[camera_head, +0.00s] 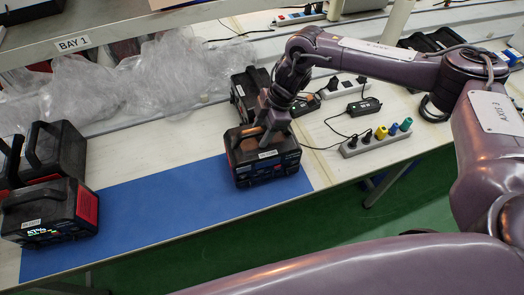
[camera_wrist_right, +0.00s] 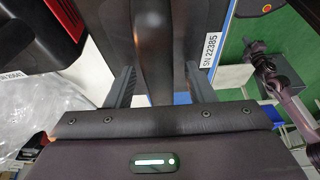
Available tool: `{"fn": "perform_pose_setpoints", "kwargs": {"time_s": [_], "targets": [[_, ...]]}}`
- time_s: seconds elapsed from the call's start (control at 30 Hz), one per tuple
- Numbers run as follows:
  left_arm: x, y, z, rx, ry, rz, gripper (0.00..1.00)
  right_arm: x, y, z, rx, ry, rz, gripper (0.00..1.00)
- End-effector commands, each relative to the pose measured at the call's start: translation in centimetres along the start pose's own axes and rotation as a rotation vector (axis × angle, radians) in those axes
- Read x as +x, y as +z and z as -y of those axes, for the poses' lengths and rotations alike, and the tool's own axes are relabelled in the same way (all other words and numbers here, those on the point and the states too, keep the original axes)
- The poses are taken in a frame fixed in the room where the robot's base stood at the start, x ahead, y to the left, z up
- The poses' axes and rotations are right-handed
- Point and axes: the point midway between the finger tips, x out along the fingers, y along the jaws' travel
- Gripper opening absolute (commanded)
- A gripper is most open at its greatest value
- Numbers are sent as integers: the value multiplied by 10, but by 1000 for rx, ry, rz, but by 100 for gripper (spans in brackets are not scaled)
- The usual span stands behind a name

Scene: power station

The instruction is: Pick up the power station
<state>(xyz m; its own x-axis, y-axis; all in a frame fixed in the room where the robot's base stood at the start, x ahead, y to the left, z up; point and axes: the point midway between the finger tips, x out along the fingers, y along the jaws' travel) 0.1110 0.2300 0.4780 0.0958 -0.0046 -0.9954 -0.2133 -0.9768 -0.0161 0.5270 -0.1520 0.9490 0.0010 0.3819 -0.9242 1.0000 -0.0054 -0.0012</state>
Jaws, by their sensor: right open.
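A black power station (camera_head: 268,170) with a carry handle stands upright on the right end of the blue mat (camera_head: 150,205). My right gripper (camera_head: 268,137) is down at its top, reaching in from the right. In the right wrist view, the dark handle (camera_wrist_right: 153,45) runs between the two open fingers (camera_wrist_right: 160,88), with visible gaps on both sides. A white label reading SN 22385 (camera_wrist_right: 209,50) shows beside the handle. The gripper partly hides the handle in the head view. My left gripper is not in view.
Another power station (camera_head: 55,212) with a lit display stands at the mat's left end, with more behind it (camera_head: 55,150). One more (camera_head: 245,92) stands just behind my gripper. Plastic wrap (camera_head: 165,75) lies at the back. A power strip (camera_head: 375,138) lies to the right. The mat's middle is clear.

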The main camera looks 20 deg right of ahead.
Motion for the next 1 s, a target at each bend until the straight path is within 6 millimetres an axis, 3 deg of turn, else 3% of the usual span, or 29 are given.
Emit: {"fn": "perform_pose_setpoints", "kwargs": {"time_s": [0.5, 0.87, 1.0], "targets": [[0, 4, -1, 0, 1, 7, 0, 3, 1, 0, -1, 0, 0, 48], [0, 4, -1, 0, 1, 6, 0, 3, 1, 0, -1, 0, 0, 1], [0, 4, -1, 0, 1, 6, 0, 3, 1, 0, -1, 0, 0, 0]]}}
